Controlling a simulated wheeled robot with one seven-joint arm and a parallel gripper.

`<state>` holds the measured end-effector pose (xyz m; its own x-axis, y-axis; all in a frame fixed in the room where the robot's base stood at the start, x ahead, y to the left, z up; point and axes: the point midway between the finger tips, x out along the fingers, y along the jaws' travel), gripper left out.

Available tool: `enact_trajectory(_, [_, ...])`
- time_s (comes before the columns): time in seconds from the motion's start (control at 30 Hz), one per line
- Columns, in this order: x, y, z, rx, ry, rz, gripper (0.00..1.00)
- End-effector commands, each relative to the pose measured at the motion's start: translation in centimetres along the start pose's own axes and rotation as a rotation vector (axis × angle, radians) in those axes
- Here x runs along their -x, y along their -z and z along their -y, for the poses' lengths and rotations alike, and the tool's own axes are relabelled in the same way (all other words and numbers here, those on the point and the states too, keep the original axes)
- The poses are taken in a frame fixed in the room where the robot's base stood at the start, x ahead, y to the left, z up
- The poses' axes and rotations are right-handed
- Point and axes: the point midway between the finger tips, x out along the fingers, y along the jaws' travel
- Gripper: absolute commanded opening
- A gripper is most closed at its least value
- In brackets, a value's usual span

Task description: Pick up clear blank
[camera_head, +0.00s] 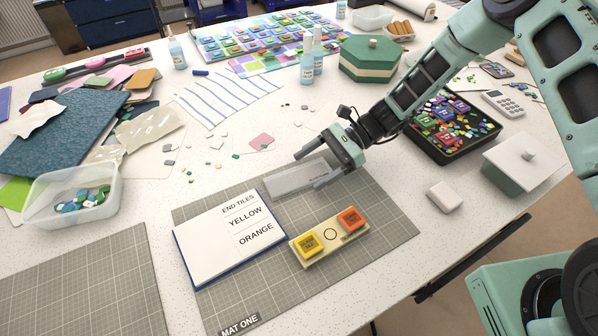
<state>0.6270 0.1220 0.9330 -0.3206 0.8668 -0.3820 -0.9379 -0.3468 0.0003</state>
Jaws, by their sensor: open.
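A pale, see-through grey rectangular piece (298,179) lies at the upper edge of the mat marked MAT ONE (385,235). It may be the clear blank or a holder for it; I cannot tell. My gripper (316,163) is open over the right part of this piece and hides some of it. Whether the fingers touch anything cannot be seen. A cream holder (330,255) on the mat bears a yellow tile (310,244), an empty ringed middle place and an orange tile (351,219).
A card (222,243) reading END TILES YELLOW ORANGE lies left of the holder. A black tray of coloured tiles (420,147) sits behind. Small chips lie scattered left of the gripper.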

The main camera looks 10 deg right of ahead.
Motion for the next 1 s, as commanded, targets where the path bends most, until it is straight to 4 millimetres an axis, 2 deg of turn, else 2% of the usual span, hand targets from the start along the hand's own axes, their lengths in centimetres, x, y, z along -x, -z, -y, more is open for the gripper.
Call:
enact_trajectory(0.13, [-1.7,-0.1,0.0,-0.001,-0.001,0.001,0.82])
enact_trajectory(0.33, [-1.9,0.1,0.0,0.000,0.001,-0.001,0.82])
enact_trajectory(0.37, [-1.9,0.1,0.0,0.000,0.001,-0.001,0.79])
enact_trajectory(0.57, [-1.9,0.1,0.0,0.000,0.001,-0.001,0.23])
enact_trajectory(0.87, [-1.8,-0.1,0.1,0.001,0.001,0.001,0.22])
enact_trajectory(1.0, [-1.5,-0.8,0.1,0.003,0.002,0.000,0.22])
